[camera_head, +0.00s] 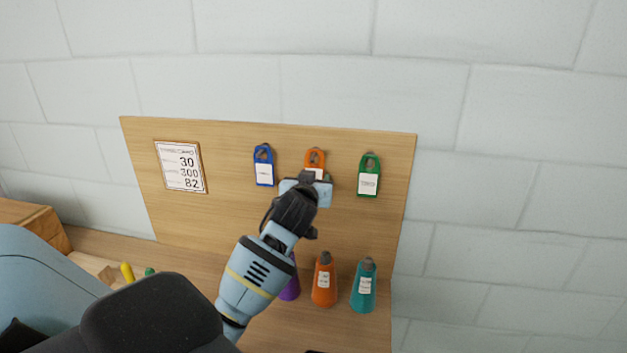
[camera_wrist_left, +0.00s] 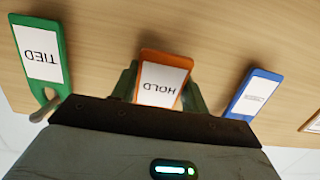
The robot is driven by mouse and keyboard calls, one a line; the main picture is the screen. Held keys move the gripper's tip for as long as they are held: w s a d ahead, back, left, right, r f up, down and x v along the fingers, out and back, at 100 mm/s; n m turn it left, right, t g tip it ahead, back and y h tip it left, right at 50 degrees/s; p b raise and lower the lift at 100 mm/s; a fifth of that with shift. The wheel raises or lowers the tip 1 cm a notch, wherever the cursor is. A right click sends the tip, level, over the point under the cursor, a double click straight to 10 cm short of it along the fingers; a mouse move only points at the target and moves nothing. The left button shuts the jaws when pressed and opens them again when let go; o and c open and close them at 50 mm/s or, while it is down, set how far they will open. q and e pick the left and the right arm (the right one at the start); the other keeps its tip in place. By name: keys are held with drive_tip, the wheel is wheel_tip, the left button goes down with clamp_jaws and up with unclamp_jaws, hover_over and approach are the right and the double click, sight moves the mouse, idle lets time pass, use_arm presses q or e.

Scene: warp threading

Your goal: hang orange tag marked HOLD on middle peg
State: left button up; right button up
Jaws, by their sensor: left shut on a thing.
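The orange tag (camera_head: 315,154) is at the backboard between a blue tag (camera_head: 263,168) and a green tag (camera_head: 368,176), at about their height. In the left wrist view the tag (camera_wrist_left: 162,80) shows HOLD upside down. My left gripper (camera_head: 307,186) is shut on it, with a finger on each side (camera_wrist_left: 160,92). The gripper hides the tag's hole end in the wrist view and its lower part in the head view. The middle peg is hidden, so I cannot tell whether it passes through the hole. My right gripper is not in view.
The green tag (camera_wrist_left: 42,55), reading TIED, and the blue tag (camera_wrist_left: 255,94) hang close on either side. Purple (camera_head: 290,285), orange (camera_head: 324,280) and teal (camera_head: 364,287) cones stand below. A number card (camera_head: 181,167) is on the wooden board (camera_head: 228,218) at left.

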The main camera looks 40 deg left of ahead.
use_arm(q)
drive_tip(key=o, duration=0.9)
drive_tip(key=shift+v, duration=3.9)
